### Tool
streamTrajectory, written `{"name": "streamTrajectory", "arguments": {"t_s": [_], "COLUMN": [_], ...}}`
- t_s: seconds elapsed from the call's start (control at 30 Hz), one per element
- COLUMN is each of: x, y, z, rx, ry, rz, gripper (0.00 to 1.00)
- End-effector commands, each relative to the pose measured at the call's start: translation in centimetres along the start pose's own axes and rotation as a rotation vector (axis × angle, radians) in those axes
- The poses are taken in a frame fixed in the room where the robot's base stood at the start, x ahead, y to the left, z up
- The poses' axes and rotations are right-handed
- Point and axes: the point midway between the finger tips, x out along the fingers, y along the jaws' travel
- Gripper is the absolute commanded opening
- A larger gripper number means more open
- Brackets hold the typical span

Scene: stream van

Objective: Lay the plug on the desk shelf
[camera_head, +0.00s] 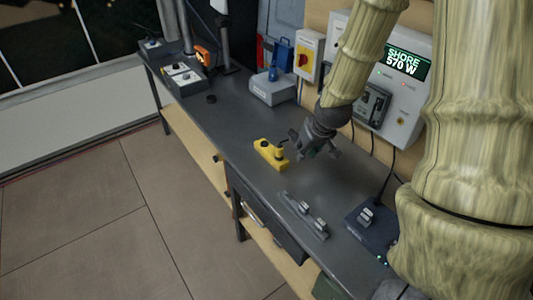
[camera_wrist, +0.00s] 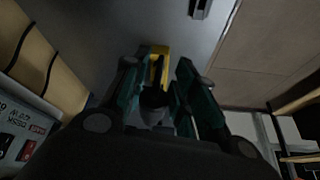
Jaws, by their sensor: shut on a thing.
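A black plug (camera_wrist: 155,97) is between the teal fingers of my gripper (camera_wrist: 157,88) in the wrist view, and the gripper is shut on it. A yellow power strip (camera_wrist: 160,52) shows just beyond the plug. In the head view my gripper (camera_head: 312,147) is over the dark desk top, just right of the yellow power strip (camera_head: 269,154). The plug is hard to make out there, and I cannot tell whether it still touches the strip. A pale wood shelf (camera_head: 196,139) runs low under the desk (camera_head: 222,120).
A dark blue box (camera_head: 372,229) with a cable stands at right. A grey box (camera_head: 273,88) and a wall panel (camera_head: 405,95) are behind. A drawer (camera_head: 262,222) is under the desk front.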

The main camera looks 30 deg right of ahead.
Motion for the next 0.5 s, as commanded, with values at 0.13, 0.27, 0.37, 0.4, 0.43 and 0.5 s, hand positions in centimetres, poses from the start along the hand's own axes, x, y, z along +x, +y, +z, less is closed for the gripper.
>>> {"name": "streamTrajectory", "arguments": {"t_s": [0.13,0.27,0.37,0.4,0.43,0.5], "x": [1.1,1.9,2.6,2.9,3.1,4.0], "y": [0.2,0.3,0.3,0.3,0.3,0.3], "z": [0.6,1.1,1.4,1.5,1.6,1.9], "rx": [0.002,0.005,0.005,0.004,0.004,0.003], "ry": [0.0,0.0,0.0,0.0,0.0,0.0], "rz": [0.001,0.002,0.002,0.002,0.002,0.002], "gripper": [0.0,0.0,0.0,0.0,0.0,0.0]}}
